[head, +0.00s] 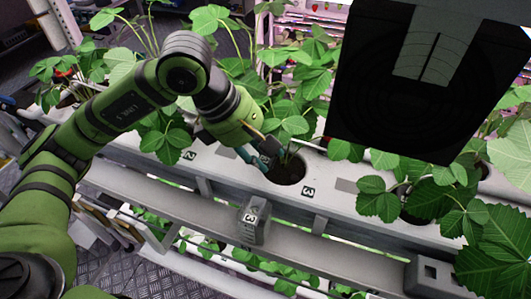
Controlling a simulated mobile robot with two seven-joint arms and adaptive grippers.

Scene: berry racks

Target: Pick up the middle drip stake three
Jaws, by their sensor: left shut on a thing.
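My left arm comes in from the left, and its gripper (266,155) points down at the edge of a round planting hole (287,172) in the white trough. The gripper is shut on the drip stake, which is small and mostly hidden by the fingers and leaves. A black-and-white tag marked 3 (307,191) lies on the trough just right of and below the hole. My right gripper is not in view.
Strawberry plants (378,198) stand along the white trough (340,207), with leaves close around the gripper. A grey box marked 3 (254,222) sits on the front rail. A dark shape hides the upper right. A metal floor (130,270) shows lower left.

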